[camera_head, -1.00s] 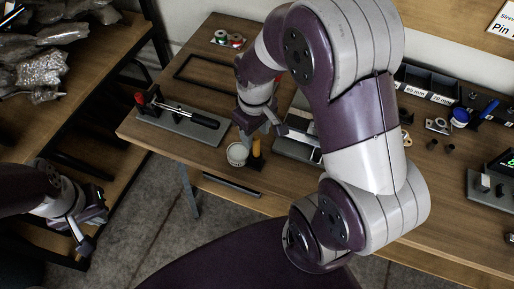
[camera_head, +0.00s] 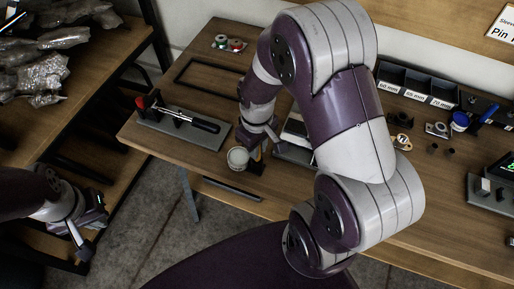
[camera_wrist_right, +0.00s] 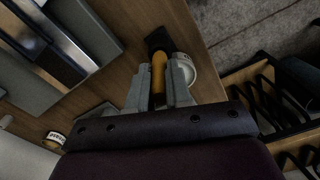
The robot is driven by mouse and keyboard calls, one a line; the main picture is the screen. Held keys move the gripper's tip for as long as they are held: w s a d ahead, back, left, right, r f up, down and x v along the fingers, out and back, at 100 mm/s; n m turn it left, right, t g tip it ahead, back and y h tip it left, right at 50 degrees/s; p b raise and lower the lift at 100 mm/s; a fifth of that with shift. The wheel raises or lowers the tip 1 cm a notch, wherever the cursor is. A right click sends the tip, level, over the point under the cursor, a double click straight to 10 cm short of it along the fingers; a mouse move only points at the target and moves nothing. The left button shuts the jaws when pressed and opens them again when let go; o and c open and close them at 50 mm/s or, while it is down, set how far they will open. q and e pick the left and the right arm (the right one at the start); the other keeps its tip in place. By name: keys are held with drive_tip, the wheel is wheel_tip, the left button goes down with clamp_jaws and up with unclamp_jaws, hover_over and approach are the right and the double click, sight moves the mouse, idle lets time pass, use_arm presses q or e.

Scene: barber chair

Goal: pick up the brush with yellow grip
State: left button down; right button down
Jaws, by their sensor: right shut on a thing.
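The brush with the yellow grip (camera_wrist_right: 158,76) stands between the two fingers of my right gripper (camera_wrist_right: 160,92) in the right wrist view; its dark end (camera_wrist_right: 157,40) points to the table's edge. In the head view my right gripper (camera_head: 258,142) is down at the front edge of the table, shut on the brush (camera_head: 257,158), which is mostly hidden by the fingers. My left gripper (camera_head: 86,226) is off the table at the lower left, fingers apart and empty.
The wooden table (camera_head: 160,146) holds a grey tray with a tool (camera_head: 185,122) to the left and a black frame (camera_head: 208,82) behind. Labelled bins (camera_head: 418,86) stand at the back right. A shelf with bags (camera_head: 50,60) is at the far left.

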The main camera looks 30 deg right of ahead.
wheel_tip(320, 180, up, 5)
drive_tip(key=p, duration=0.4)
drive_tip(key=shift+p, duration=0.3)
drive_tip(key=s+a+r+p, duration=0.5)
drive_tip(key=s+p, duration=0.3)
drive_tip(key=s, duration=0.2)
drive_tip(key=shift+s+a+r, duration=0.2)
drive_tip(key=shift+r, duration=0.2)
